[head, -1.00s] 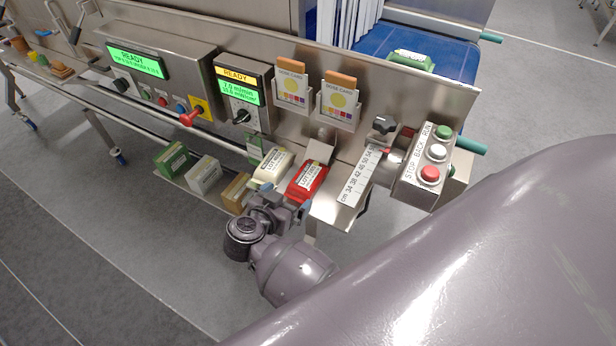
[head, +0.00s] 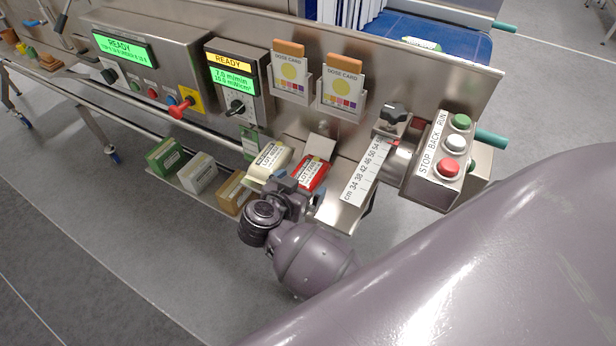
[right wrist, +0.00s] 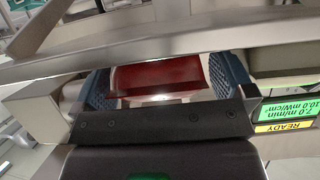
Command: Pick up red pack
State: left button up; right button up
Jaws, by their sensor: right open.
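The red pack (head: 312,174) with a white label lies in a tilted metal holder on the front of the machine, right of a cream pack (head: 269,161). My right gripper (head: 302,190) is open at the near end of the red pack. In the right wrist view the red pack (right wrist: 160,76) shows between the two blue finger pads of the gripper (right wrist: 165,86). Gaps seem to remain on both sides; I cannot tell whether a pad touches it. My arm hides the pack's lower end in the head view. My left gripper is not in view.
A metal ledge with a ruler (head: 364,180) and a button box (head: 446,150) stand close on the right. Green, white and brown boxes (head: 199,175) sit lower left. Two dose cards (head: 343,92) hang behind. Open floor lies in front.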

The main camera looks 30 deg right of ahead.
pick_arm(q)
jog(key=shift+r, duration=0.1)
pick_arm(e)
jog(key=shift+s+r, duration=0.1)
jog(key=shift+c, duration=0.5)
jog(key=c, duration=1.2)
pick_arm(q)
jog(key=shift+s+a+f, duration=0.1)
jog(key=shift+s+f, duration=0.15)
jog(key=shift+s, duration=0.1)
pick_arm(e)
jog(key=shift+o, duration=0.2)
jog(key=shift+r, duration=0.1)
notch_tip(320, 180, up, 10)
jog(key=shift+f+p, duration=0.1)
jog(key=shift+p, duration=0.75)
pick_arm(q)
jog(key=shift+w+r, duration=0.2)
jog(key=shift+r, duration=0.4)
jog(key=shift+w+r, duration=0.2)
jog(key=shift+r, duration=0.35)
pick_arm(e)
jog(key=o, duration=0.6)
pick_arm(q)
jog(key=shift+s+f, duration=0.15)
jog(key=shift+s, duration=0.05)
pick_arm(e)
jog(key=c, duration=0.8)
